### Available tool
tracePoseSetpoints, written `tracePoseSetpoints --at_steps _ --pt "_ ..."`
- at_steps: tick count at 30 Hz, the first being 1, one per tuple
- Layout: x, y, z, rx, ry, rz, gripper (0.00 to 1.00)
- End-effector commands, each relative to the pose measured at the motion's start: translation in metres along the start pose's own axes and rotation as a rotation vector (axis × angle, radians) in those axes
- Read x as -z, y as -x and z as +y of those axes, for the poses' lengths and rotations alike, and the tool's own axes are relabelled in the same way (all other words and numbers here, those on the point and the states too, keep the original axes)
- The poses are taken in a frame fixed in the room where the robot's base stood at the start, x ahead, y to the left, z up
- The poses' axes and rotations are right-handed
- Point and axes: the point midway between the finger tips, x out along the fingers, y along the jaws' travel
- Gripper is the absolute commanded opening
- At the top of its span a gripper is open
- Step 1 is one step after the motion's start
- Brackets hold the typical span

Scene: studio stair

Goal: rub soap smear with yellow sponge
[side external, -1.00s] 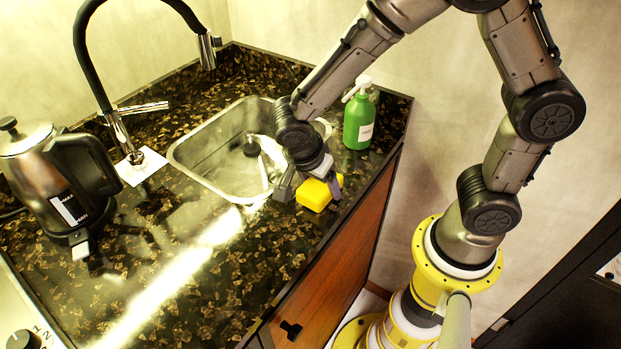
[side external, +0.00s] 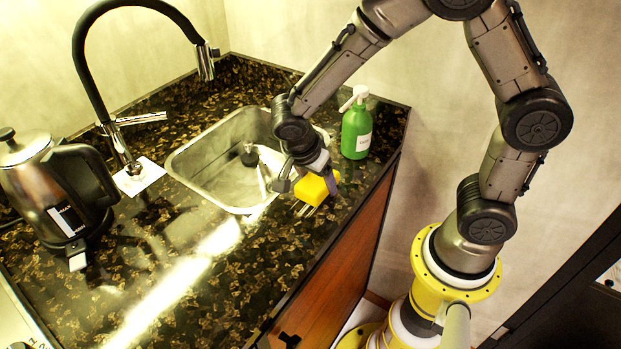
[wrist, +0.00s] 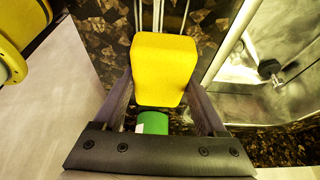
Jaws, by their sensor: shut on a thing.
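The yellow sponge (side external: 312,190) is a block held between the two fingers of my gripper (side external: 307,184), at the counter strip on the near right side of the sink. In the wrist view the sponge (wrist: 165,68) fills the middle, with a finger on each side. Several thin pale parallel lines (side external: 305,211) show on the counter by the sponge's lower edge, and in the wrist view beyond it. I cannot tell whether they are a rack or streaks. No soap smear can be made out for certain.
The metal sink (side external: 212,160) lies left of my gripper. A green pump bottle (side external: 356,132) stands behind right. A kettle (side external: 55,190) and black faucet (side external: 120,150) are at the left. The dark counter (side external: 235,290) in front has a bright glossy band and is clear.

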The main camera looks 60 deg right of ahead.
Motion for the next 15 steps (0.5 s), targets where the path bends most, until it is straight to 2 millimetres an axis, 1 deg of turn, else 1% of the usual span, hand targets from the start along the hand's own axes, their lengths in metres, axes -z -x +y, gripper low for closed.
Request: tracePoseSetpoints --at_steps 3,8,10,12,15 --pt "0.0 -0.001 0.012 -0.002 0.002 0.001 0.29" --pt "0.0 -0.001 0.026 -0.002 0.001 0.001 0.29" --pt "0.003 0.006 0.023 0.002 -0.002 0.0 0.29" --pt "0.008 0.021 0.024 0.002 -0.002 -0.002 0.29" --pt "0.011 0.028 0.024 0.0 -0.002 -0.001 0.29"
